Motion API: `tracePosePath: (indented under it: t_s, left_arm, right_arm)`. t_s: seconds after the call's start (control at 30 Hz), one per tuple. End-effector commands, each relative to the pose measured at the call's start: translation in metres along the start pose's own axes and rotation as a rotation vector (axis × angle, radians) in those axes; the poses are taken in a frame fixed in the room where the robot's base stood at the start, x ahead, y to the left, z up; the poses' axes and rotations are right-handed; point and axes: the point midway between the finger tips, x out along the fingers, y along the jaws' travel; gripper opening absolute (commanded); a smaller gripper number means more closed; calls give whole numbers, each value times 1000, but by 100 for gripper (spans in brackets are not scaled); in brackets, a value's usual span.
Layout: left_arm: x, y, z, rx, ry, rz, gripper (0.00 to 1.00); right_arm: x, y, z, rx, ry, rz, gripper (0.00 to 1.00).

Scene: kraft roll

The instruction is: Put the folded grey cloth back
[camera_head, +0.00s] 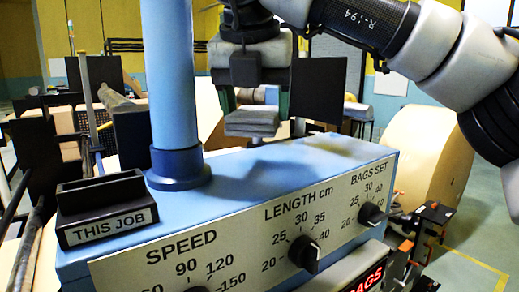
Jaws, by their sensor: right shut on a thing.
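The folded grey cloth (252,124) is a small flat stack held between the fingers of my right gripper (254,108). My right arm comes in from the upper right and the gripper points down, shut on the cloth. The cloth hangs above the blue top of the machine cabinet (225,172), to the right of the blue column (174,80). A shadow lies on the top below it, and the cloth looks apart from the surface. My left gripper is not in view.
A black holder marked THIS JOB (108,212) stands on the cabinet's left end. The front panel carries black knobs, among them the length knob (304,253) and the bags set knob (372,214). A large kraft roll (408,150) is at the right. The cabinet top right of the column is clear.

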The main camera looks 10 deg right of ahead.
Motion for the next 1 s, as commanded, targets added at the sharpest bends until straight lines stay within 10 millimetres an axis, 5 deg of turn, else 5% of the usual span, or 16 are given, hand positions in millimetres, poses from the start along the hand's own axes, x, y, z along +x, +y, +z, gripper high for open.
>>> tracePosePath:
  t_s: [0.1, 0.23, 0.53, 0.73, 0.77, 0.8, 0.9, 1.0]
  left_arm:
    - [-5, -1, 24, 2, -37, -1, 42]
    - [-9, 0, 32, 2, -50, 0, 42]
    - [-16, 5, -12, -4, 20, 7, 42]
    - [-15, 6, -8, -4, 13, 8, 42]
    - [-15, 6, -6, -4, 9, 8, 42]
    - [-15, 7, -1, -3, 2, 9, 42]
    - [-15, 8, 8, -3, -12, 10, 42]
    - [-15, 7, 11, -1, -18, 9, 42]
  right_arm:
    - [16, -1, -6, 1, 2, 1, 50]
    - [27, -1, -10, 2, 1, -1, 50]
    - [60, -1, -24, 2, 1, 2, 50]
    - [62, -1, -25, 2, 1, 2, 50]
    - [62, -1, -25, 2, 1, 1, 73]
    - [62, -1, -25, 2, 1, 1, 79]
    - [62, -1, -25, 2, 1, 1, 94]
    - [62, -1, -25, 2, 1, 1, 94]
